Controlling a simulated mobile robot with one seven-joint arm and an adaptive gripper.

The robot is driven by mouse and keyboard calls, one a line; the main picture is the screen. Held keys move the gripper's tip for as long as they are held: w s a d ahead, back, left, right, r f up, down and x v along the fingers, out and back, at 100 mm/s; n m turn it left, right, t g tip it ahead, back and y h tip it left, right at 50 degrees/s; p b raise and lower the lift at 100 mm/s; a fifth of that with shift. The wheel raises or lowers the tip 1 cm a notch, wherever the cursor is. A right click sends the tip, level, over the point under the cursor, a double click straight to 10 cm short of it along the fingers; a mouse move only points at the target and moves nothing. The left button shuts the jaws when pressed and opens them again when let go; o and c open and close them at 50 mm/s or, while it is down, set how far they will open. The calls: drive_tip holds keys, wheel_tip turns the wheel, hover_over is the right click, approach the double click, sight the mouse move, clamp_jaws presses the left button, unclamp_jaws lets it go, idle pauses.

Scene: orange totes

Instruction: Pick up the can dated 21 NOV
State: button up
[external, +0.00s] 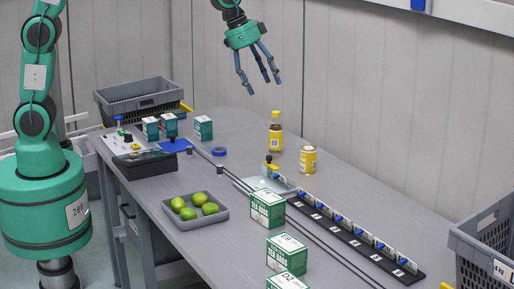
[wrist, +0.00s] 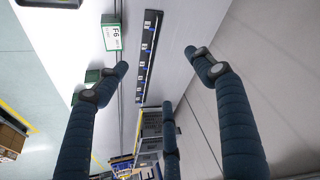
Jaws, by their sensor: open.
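In the external view a yellow can (external: 308,160) with a pale label stands upright on the grey table. A yellow bottle-shaped container (external: 275,137) with a dark body stands behind it to the left. I cannot read any date on either. My gripper (external: 260,82) has three spread fingers and is open and empty, high above the back part of the table and apart from everything. In the wrist view the fingers (wrist: 160,85) spread wide with nothing between them. The yellow can does not show in the wrist view.
Green-and-white boxes (external: 267,209) stand at the table's front and back. A tray of green fruit (external: 195,218) sits at the left. A black numbered rail (external: 350,240) runs along the right. Grey crates (external: 145,92) stand beyond the ends. A wall lies behind the table.

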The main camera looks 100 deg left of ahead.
drive_tip(key=w+a+f+p, duration=0.1)
drive_tip(key=w+a+f, duration=0.2)
drive_tip(key=a+f, duration=0.35)
drive_tip(key=w+a+f, duration=0.2)
drive_tip(key=a+f, duration=0.2)
drive_tip(key=a, duration=0.5)
drive_tip(key=n+p, duration=0.1)
approach(308, 147)
wheel_tip(308, 147, up, 3)
drive_tip(key=shift+s+d+r+g, duration=0.1)
drive_tip(key=shift+s+d+g, duration=0.1)
drive_tip(key=shift+d+g, duration=0.15)
drive_tip(key=shift+x, duration=4.3)
drive_tip(key=shift+w+a, duration=0.1)
drive_tip(key=shift+x, duration=2.6)
